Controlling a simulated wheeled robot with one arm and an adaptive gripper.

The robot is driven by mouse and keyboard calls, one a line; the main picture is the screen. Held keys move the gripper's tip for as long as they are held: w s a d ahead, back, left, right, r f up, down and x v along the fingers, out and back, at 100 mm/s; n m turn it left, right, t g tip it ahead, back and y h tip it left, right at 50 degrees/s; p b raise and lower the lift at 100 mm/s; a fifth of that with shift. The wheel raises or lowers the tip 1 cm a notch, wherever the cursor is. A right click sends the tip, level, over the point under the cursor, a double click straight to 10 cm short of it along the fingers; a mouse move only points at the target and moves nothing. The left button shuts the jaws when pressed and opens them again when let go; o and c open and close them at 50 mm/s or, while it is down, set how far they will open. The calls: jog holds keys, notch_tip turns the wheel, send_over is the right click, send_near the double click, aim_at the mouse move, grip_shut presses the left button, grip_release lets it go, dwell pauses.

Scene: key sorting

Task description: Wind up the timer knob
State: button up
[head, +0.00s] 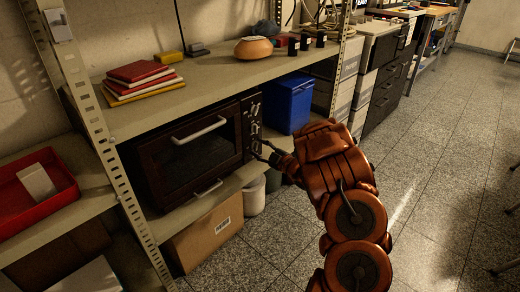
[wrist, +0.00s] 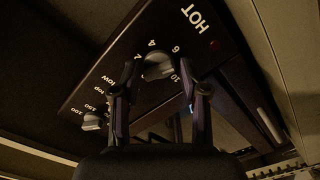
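The dark toaster oven (head: 190,160) stands on the middle shelf, with its control panel on its right side. In the wrist view, the timer knob (wrist: 158,66) is a grey knob with numbers such as 4, 6 and 10 around it. My gripper (wrist: 160,80) is open, with one finger on each side of the timer knob and a visible gap to it. In the head view, my gripper (head: 262,152) is at the oven's panel and the timer knob cannot be made out. I cannot tell how deep the fingers are around the knob.
A second knob (wrist: 92,122) sits at the lower left of the panel. A red light (wrist: 214,44) is beside the word HOT. A blue bin (head: 290,104) stands right of the oven. A shelf board (head: 200,85) runs above it.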

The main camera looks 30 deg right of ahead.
jog(key=shift+o, duration=1.1)
jog(key=v, duration=1.2)
jog(key=shift+w+r, duration=0.1)
